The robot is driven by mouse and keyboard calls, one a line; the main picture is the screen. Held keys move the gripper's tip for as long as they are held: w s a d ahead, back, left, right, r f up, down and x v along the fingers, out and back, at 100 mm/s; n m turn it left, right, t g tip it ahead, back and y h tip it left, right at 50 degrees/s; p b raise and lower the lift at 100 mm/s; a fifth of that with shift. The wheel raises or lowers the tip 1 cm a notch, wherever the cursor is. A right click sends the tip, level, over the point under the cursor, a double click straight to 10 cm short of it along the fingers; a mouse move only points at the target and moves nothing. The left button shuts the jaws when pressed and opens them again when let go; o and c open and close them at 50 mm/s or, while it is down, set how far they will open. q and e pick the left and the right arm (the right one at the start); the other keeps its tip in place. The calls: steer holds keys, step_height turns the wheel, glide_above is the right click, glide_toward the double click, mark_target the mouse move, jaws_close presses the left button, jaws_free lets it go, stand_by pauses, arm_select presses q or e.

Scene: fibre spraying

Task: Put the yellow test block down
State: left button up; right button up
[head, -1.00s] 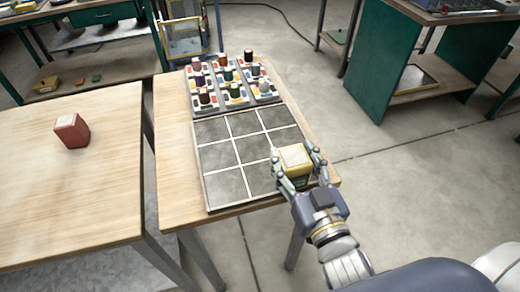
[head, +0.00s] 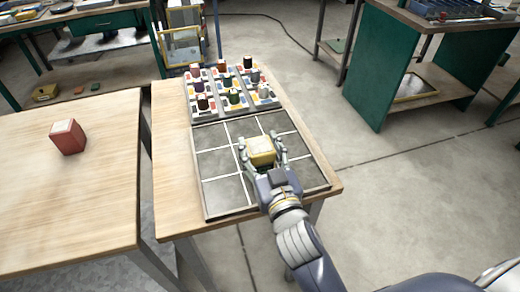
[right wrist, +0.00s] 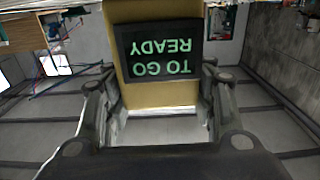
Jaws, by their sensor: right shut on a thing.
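The yellow test block (head: 261,150) is held in my right gripper (head: 262,157), over the middle of the grey gridded tray (head: 225,190) in the head view. In the right wrist view the block (right wrist: 125,92) sits between both fingers, with a dark label reading "READY TO GO" upside down. My right gripper (right wrist: 158,115) is shut on it there too. I cannot tell from the head view how high the block is above the grid. My left gripper is not in view.
A rack of several coloured spools (head: 231,85) stands behind the grid on the same wooden table. A red block (head: 68,137) stands on another wooden table (head: 70,215) at left. Green-sided benches (head: 380,75) stand at the back right, with open floor between.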

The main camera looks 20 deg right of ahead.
steer(key=shift+f, duration=0.15)
steer(key=shift+f, duration=0.15)
steer(key=o, duration=1.5)
